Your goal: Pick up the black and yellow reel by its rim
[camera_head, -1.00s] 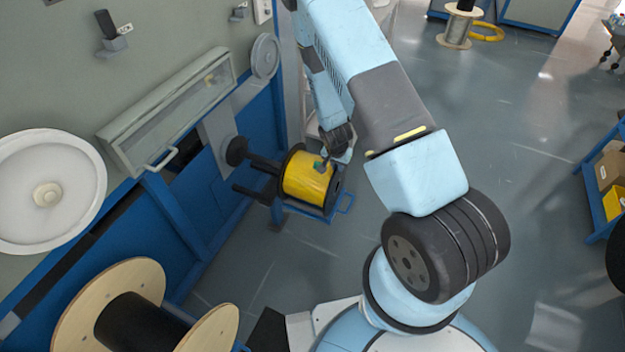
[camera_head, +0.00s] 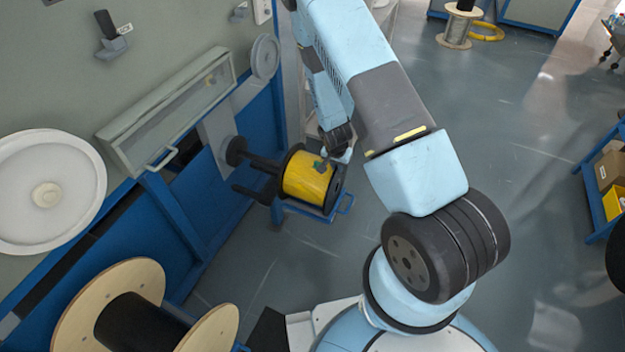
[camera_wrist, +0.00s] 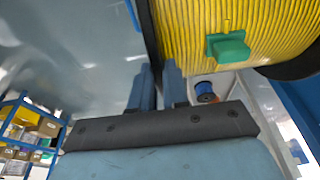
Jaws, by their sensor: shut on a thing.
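The black and yellow reel (camera_head: 309,180) has yellow cable wound between black flanges. It sits at the end of a black arm on the blue machine in the head view. In the wrist view its yellow winding (camera_wrist: 215,15) fills the upper right, with a green block (camera_wrist: 228,47) on it. My gripper (camera_wrist: 158,72) is shut on the reel's black rim (camera_wrist: 148,32), one finger on each side of it. In the head view the fingers are too small and partly hidden to make out clearly.
A wooden spool (camera_head: 85,300) stands at the lower left, near a white disc (camera_head: 45,190) on the machine. Shelves with boxes (camera_head: 610,170) are at the right. The floor (camera_head: 510,230) between is clear.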

